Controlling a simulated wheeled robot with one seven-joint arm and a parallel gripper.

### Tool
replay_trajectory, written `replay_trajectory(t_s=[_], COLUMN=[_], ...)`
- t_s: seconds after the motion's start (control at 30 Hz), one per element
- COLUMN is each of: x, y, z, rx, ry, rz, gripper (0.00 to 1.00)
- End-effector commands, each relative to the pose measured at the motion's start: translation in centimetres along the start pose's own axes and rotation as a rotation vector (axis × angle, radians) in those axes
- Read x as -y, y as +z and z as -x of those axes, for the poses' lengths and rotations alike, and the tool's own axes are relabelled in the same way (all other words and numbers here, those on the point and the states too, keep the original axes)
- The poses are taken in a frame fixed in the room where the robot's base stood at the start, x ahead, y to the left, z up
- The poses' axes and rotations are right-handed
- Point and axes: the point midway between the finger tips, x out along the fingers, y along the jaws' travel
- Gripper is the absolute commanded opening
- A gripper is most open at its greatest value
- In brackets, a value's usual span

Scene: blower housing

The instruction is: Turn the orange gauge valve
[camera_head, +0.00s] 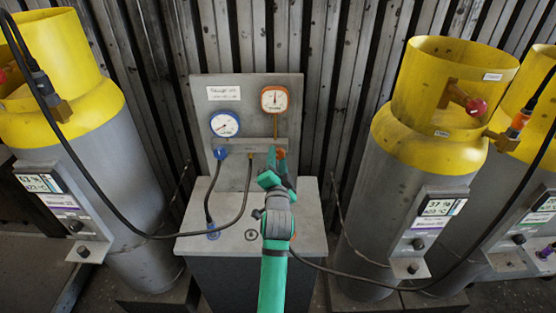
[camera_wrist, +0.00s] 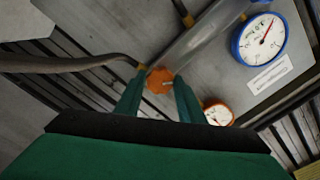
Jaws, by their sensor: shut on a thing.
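The orange gauge valve (camera_wrist: 160,81) is a small orange knob on the grey manifold bar. In the wrist view it sits between the tips of my gripper (camera_wrist: 158,88), which is shut on it. In the head view my green gripper (camera_head: 276,165) reaches up to the bar below the orange gauge (camera_head: 274,99), and only a bit of the orange knob (camera_head: 281,153) shows there. The orange gauge also shows in the wrist view (camera_wrist: 219,115), partly behind the right finger.
The blue gauge (camera_head: 225,124) is left of the orange one on the grey panel (camera_head: 246,87), with a blue valve (camera_head: 221,153) below it. Black hoses hang near the pedestal (camera_head: 190,215). Yellow-topped grey cylinders stand at left (camera_head: 140,180) and right (camera_head: 385,190).

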Motion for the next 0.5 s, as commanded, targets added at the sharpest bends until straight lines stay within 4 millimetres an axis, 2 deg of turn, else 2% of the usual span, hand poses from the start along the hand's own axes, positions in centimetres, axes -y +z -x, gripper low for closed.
replay_trajectory(t_s=[0.5], x=[-0.08], y=[0.12], z=[0.08], rx=[0.002], ry=[0.004], rz=[-0.484], gripper=[0.13])
